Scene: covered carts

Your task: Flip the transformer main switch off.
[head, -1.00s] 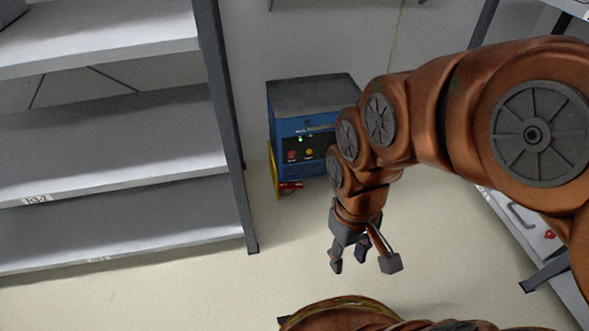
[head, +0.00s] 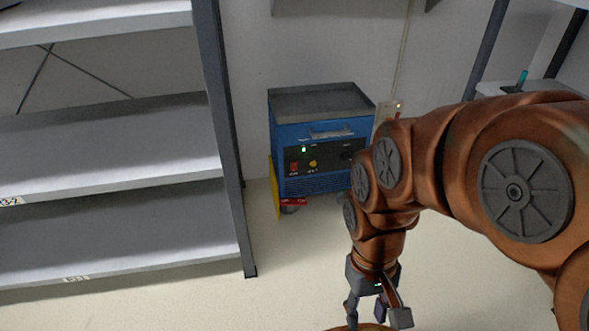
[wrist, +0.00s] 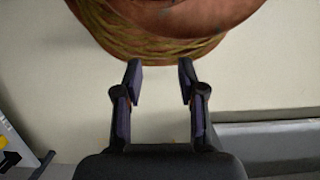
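The transformer is a blue box with a grey top (head: 320,102), standing on the floor against the wall in the head view. The switch's position is too small to tell. My arm covers the box's lower right edge. My gripper (head: 378,312) points down, in front of and below the box in the picture, well apart from it. In the wrist view my gripper (wrist: 160,74) is open and empty; no transformer shows there.
A grey shelf rack (head: 110,210) stands left of the box, its dark post (head: 228,150) close by. Another rack stands at the right. The floor (head: 295,265) in front is clear.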

